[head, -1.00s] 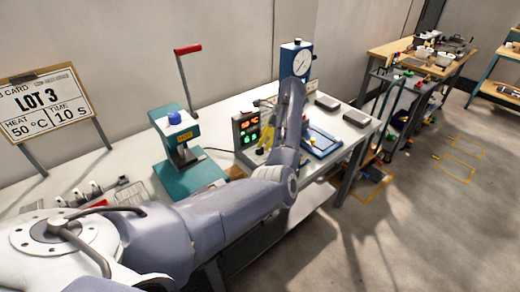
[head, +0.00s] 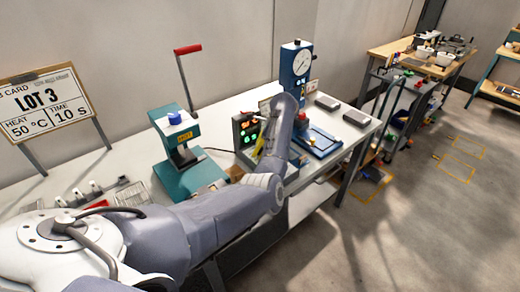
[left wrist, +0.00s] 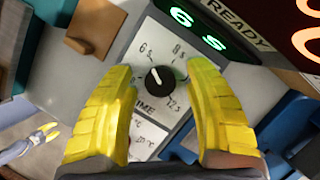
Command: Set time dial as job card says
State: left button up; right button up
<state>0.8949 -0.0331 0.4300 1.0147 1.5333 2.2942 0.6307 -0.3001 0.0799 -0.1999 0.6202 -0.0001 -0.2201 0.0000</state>
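The job card (head: 45,105) at the left of the head view reads LOT 3, heat 50 °C, time 10 s. The control box (head: 240,121) stands on the bench, partly behind my left arm. In the left wrist view, its time dial (left wrist: 160,79) is a black knob with a white mark toward the 6 s label. The green display (left wrist: 195,30) above reads 6 S, beside a READY label. My left gripper (left wrist: 161,85) is open, its yellow fingers on either side of the dial with gaps visible. It is mostly hidden in the head view. My right gripper is not in view.
A teal press (head: 180,150) with a red-handled lever stands left of the control box. A blue gauge stand (head: 297,65) is behind my arm on the right. Two grey blocks (head: 357,118) lie on the bench's right end. Floor at right is largely clear.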

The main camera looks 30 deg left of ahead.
pick_arm(q)
grip_shut()
dwell(0.4)
jog(key=m+t, duration=0.1)
jog(key=m, duration=0.3)
jog(key=shift+s+t, duration=0.1)
jog(key=shift+t, duration=0.2)
jog(key=m+t, duration=0.1)
jog(key=m, duration=0.1)
jog(key=m+t, duration=0.1)
jog(key=m, duration=0.2)
jog(key=shift+a+r, duration=0.1)
jog(key=shift+a, duration=0.1)
jog(key=m+t+h, duration=0.1)
jog(key=m, duration=0.2)
jog(key=m+t+h, duration=0.1)
jog(key=m, duration=0.3)
jog(key=shift+a+r+m, duration=0.1)
jog(key=shift+m, duration=0.2)
jog(key=m+h, duration=0.1)
jog(key=m, duration=0.2)
jog(key=shift+m+t, duration=0.3)
jog(key=shift+r+m+h, duration=0.1)
jog(key=shift+m+h, duration=0.7)
jog(key=shift+m, duration=1.1)
